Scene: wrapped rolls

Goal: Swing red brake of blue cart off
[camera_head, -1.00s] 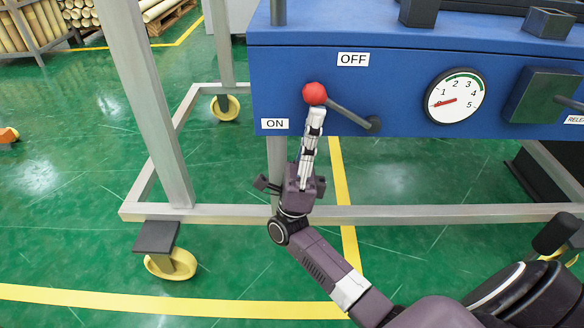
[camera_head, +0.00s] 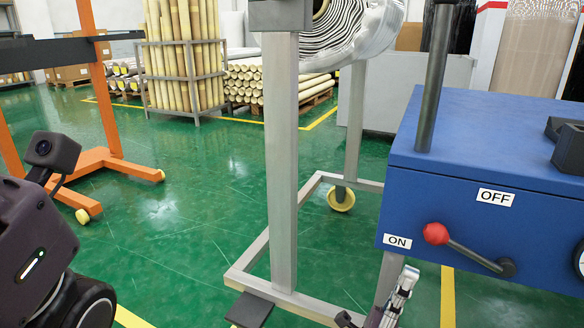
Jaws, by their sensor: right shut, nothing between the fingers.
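The red brake knob (camera_head: 435,233) sits on a dark lever (camera_head: 473,254) on the front of the blue cart's box (camera_head: 540,135). The lever runs from its pivot up and left, with the knob just right of the ON label (camera_head: 398,241). The OFF label (camera_head: 495,198) is higher, above the pivot. My right gripper (camera_head: 408,273) is shut and empty, below and left of the knob, apart from it in the picture. Its lower part is cut by the bottom edge. Part of my left arm shows at the left edge, but its gripper does not.
The cart's grey post (camera_head: 284,165) and lower frame (camera_head: 245,272) stand left of the box. A wrapped roll (camera_head: 335,30) hangs above. An orange stand (camera_head: 95,95) is at far left. Racked tubes (camera_head: 185,60) stand behind. The green floor between is clear.

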